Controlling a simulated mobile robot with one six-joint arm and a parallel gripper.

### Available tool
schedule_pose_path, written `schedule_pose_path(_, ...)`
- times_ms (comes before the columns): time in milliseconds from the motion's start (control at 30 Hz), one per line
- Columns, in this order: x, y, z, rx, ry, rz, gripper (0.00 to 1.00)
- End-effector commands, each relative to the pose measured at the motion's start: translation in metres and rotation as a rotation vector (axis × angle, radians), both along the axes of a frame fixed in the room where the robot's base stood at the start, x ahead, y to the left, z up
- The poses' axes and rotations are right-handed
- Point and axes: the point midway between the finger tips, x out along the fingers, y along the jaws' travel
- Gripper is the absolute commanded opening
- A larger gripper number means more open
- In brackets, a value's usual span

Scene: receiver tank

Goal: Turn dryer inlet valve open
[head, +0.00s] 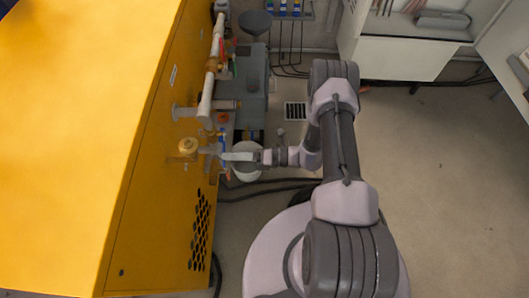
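The big yellow cabinet (130,165) fills the left side of the head view. Pipes run along its right face, with a pale pipe (207,95) and a brass-coloured round fitting (188,146) low on it. A small blue handle-like part (221,138) shows beside the pipework just above my gripper. I cannot tell which part is the dryer inlet valve or how its handle is set. My gripper (212,151) points left at the pipework near the brass fitting. Its fingertips are small and overlap the fittings, so contact and finger opening cannot be told.
Dark hoses (270,187) cross the floor. Open floor (440,170) lies to the right.

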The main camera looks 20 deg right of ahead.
Motion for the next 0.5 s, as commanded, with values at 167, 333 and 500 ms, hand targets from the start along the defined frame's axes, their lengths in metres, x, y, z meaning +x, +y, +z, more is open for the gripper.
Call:
schedule_pose_path(167, -0.018, -0.053, 0.003, -0.001, -0.001, -0.007, 0.37)
schedule_pose_path(333, -0.033, -0.093, 0.002, 0.000, -0.002, -0.004, 0.37)
schedule_pose_path(500, -0.040, -0.110, 0.000, -0.001, -0.001, -0.001, 0.37)
